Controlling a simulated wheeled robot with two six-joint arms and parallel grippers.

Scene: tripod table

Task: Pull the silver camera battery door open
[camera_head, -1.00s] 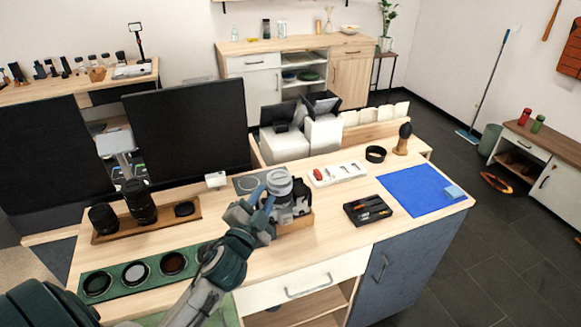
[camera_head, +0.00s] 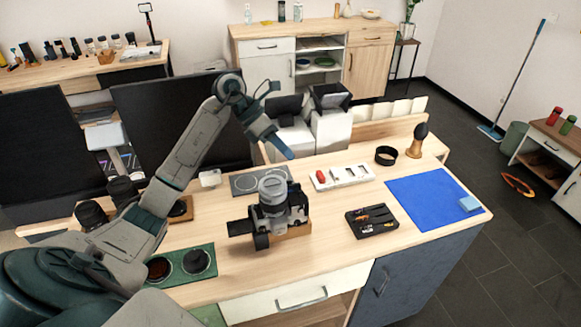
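The silver and black camera (camera_head: 273,207) sits on a small wooden stand (camera_head: 292,232) near the middle of the table, its silver lens pointing up. Black parts stick out at its left and front (camera_head: 260,240). I cannot tell which of them is the battery door, or whether the door is open. My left gripper (camera_head: 281,121) is raised behind and above the camera, clear of it, with its blue fingers spread and nothing between them. My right gripper is not in view.
A black tool tray (camera_head: 371,221), a blue mat (camera_head: 425,203), a white tray (camera_head: 342,175) and a black ring (camera_head: 386,156) lie to the right. A green filter tray (camera_head: 212,262) is partly behind my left arm. Dark monitors (camera_head: 150,120) stand at the back left.

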